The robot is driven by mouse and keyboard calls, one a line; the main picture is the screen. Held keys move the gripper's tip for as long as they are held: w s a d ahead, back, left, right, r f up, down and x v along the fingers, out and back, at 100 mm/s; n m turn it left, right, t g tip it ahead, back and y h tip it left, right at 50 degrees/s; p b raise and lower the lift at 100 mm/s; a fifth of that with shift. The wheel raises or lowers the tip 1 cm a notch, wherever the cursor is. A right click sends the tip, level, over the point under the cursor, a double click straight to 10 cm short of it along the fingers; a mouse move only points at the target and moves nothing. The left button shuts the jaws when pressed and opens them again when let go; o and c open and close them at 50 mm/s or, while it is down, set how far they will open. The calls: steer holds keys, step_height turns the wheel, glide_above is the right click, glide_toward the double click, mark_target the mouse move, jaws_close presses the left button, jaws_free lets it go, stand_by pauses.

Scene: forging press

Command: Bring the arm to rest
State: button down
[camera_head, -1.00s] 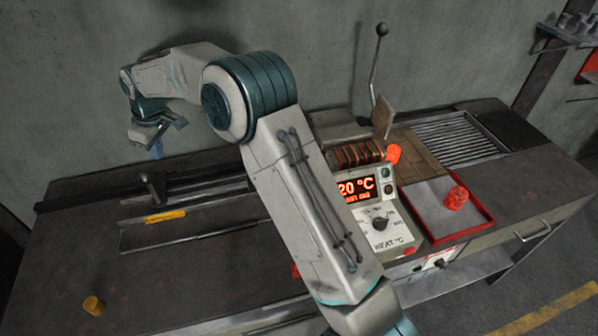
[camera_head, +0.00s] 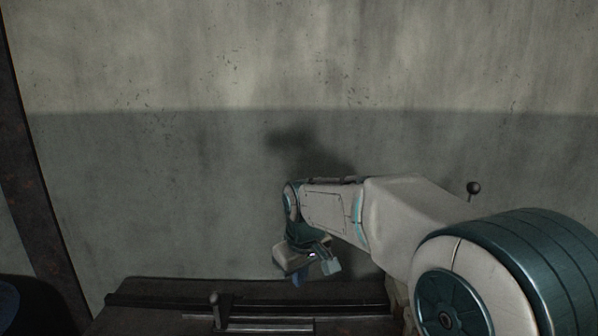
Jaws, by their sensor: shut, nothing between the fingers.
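My gripper (camera_head: 314,274) hangs at the end of my bent arm, near the middle of the head view, in front of the grey wall. Its fingers are small and partly hidden, and they look shut and empty. It appears above the back part of the dark workbench (camera_head: 150,290); I cannot tell its exact height. My arm comes in from the right and hides part of the bench and wall.
A dark rail (camera_head: 260,304) with an upright clamp handle (camera_head: 215,303) lies on the bench below my gripper. A black lever knob (camera_head: 473,188) shows behind my arm at right. A rusty post (camera_head: 38,190) stands at left. The wall above is bare.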

steer(key=s+d+f+m+b, duration=0.1)
steer(key=s+d+f+m, duration=0.1)
steer(key=s+d, duration=0.5)
steer(key=s+d+f+m+t+b, duration=0.1)
steer(key=s+d+m, duration=0.4)
steer(key=s, duration=1)
steer(key=d+f, duration=0.1)
steer(key=d, duration=0.1)
steer(key=shift+s+d+f+h, duration=0.2)
steer(key=shift+d+f+h, duration=0.1)
steer(key=shift+d, duration=0.05)
steer(key=shift+s, duration=0.1)
